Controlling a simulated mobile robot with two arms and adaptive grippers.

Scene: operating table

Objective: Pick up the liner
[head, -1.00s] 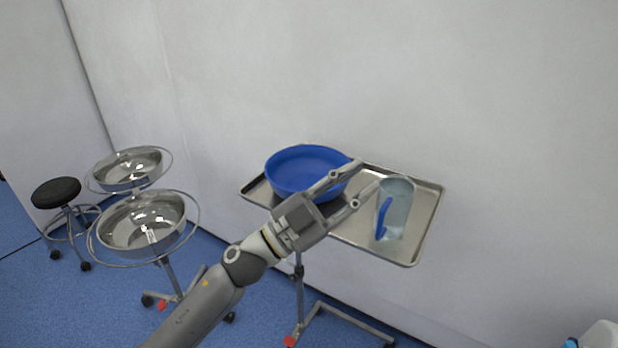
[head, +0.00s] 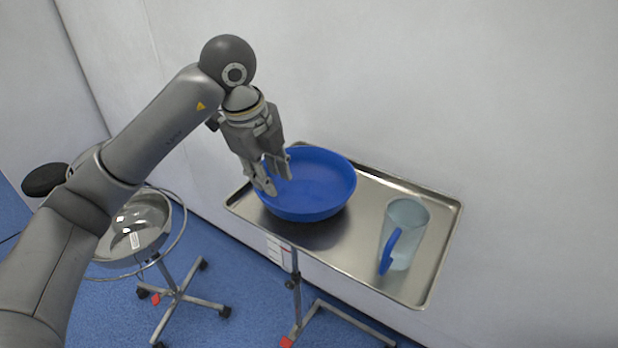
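A round blue basin (head: 325,185) sits on the left part of a steel tray (head: 437,250). A clear, tapered container with a blue handle (head: 404,228) stands on the tray's right part. Neither is labelled, so I cannot tell which is the liner. My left gripper (head: 279,186) points down at the basin's left rim, its two fingers apart. The rim seems to pass between or behind the fingers; I cannot tell if they touch it. My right gripper is not in view.
The tray stands on a wheeled stand close to the wall. A steel bowl on a wheeled stand (head: 133,228) is at the left, partly behind my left arm, with a black stool seat (head: 45,179) beyond. The tray between basin and container is clear.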

